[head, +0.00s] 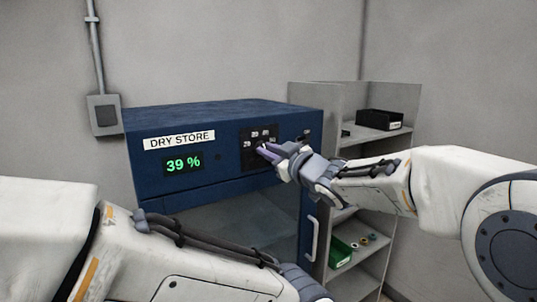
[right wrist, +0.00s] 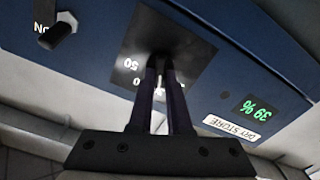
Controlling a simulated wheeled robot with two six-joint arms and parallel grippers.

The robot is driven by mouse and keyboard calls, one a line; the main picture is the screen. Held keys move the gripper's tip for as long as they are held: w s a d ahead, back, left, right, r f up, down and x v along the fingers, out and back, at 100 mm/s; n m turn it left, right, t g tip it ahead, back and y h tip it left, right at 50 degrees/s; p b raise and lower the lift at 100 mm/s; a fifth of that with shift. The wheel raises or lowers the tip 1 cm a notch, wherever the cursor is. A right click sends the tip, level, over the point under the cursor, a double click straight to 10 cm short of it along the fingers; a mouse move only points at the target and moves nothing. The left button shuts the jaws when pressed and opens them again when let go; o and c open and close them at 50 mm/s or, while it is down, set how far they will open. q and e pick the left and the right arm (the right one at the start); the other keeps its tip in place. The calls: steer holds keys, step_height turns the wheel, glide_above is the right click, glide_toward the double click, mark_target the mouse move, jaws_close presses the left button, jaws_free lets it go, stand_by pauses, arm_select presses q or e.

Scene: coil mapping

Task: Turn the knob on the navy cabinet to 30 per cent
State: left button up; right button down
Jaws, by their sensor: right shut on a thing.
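The navy cabinet (head: 220,116) has a "DRY STORE" label (head: 179,140) and a green display (head: 183,165) reading 39 %. Right of these is a black dial plate (head: 247,136) with white numbers, only partly readable. My right gripper (head: 262,149) reaches in from the right and is shut on the knob at this plate. In the right wrist view, its two dark fingers (right wrist: 160,70) meet the dark knob (right wrist: 159,56), which is mostly hidden between their tips. Its pointer cannot be made out clearly. My left arm crosses the lower left; its fingers are out of view.
A second dark control (right wrist: 63,29) sits on the cabinet front in the right wrist view. A grey shelf unit (head: 310,97) stands right of the cabinet, with a black bin (head: 380,119) and a green bin (head: 341,252). A door handle (head: 311,239) is below the gripper.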

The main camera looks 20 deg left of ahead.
stand_by(0.4)
steer(key=c, duration=0.9)
jaws_free()
steer(key=shift+o, duration=0.2)
steer(key=shift+s, duration=0.1)
steer(key=b+v, duration=0.2)
steer(key=v, duration=0.8)
steer(key=shift+d+b, duration=0.2)
steer(key=shift+b, duration=0.1)
steer(key=shift+s+f, duration=0.1)
